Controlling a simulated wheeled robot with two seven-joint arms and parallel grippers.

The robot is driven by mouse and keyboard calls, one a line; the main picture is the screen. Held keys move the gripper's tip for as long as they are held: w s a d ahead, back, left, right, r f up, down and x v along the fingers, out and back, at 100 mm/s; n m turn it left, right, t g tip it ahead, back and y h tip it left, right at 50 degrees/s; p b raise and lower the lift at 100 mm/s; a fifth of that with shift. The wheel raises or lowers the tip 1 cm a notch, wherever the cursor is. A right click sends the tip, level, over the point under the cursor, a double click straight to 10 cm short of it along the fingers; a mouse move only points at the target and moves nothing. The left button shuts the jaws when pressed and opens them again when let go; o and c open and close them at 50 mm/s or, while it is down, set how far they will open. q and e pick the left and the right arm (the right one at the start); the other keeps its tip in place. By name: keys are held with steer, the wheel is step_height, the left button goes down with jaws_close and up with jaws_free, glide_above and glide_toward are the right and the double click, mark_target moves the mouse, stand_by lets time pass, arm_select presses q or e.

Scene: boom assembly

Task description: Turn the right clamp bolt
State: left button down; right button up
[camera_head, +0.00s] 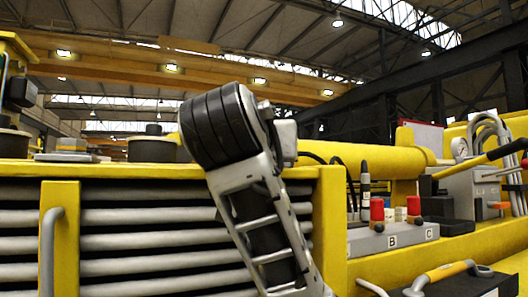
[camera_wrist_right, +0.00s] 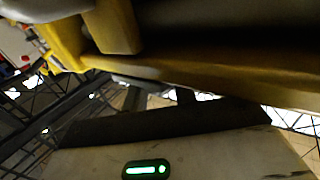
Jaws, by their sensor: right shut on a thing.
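I cannot make out the right clamp bolt in either view. In the right wrist view a pale housing (camera_wrist_right: 200,152) with a lit green indicator (camera_wrist_right: 146,169) fills the bottom; it looks like part of my right gripper. Its fingertips and what they hold are hidden. A yellow beam (camera_wrist_right: 190,75) crosses close above it, with a yellow block (camera_wrist_right: 115,25) at its upper edge. In the head view one of my arm links crosses the middle, and no fingertips show. My left gripper is not in view.
In the head view a yellow frame (camera_head: 330,225) surrounds stacked grey bars (camera_head: 150,244). To the right stand a grey block (camera_head: 392,240) marked B and C, red caps (camera_head: 377,209), a yellow cylinder (camera_head: 365,158) and a yellow-handled tool (camera_head: 446,271). Hoses (camera_head: 490,130) curve at far right.

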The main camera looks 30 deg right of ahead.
steer(key=shift+m+g+h, duration=1.6)
steer(key=shift+g+h, duration=0.2)
steer(key=shift+r+g, duration=0.1)
steer(key=shift+g, duration=0.2)
steer(key=o, duration=1)
